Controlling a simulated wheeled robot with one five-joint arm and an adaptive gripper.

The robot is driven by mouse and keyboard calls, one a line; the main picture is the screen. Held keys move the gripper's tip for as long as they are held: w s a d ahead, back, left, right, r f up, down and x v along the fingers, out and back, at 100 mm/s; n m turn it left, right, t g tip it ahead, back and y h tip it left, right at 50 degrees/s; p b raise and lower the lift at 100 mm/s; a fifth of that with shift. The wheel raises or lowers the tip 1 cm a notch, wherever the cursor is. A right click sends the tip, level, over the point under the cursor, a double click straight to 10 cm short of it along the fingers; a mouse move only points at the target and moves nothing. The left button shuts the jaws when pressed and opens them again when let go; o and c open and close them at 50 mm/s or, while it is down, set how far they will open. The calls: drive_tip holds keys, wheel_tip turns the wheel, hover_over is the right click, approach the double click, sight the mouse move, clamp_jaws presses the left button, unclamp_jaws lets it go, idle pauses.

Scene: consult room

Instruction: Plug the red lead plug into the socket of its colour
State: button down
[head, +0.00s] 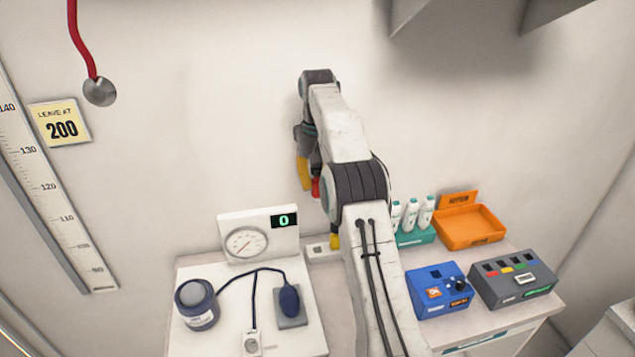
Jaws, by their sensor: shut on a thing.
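My gripper (311,184) is raised in front of the back wall, above the table and left of my arm. One yellow finger shows; the other is mostly hidden by my arm. A small red piece, apparently the red lead plug (316,188), shows beside that finger, and the gripper is shut on it. Its tip and any lead are hard to make out. A dark grey box (513,280) at the right of the table has small coloured patches, red, yellow and green among them, on its top. I cannot tell clearly which are sockets. The gripper is far left of this box and higher.
A blue box with a knob (440,291) stands left of the grey box. Behind are an orange tray (471,228) and white bottles in a teal rack (414,238). A gauge (258,235) and cuff set (197,304) are left. A yellow piece (335,241) shows beside my arm.

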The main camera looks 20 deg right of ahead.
drive_tip(key=shift+r+p, duration=1.3)
drive_tip(key=shift+p, duration=0.05)
drive_tip(key=shift+d, duration=0.1)
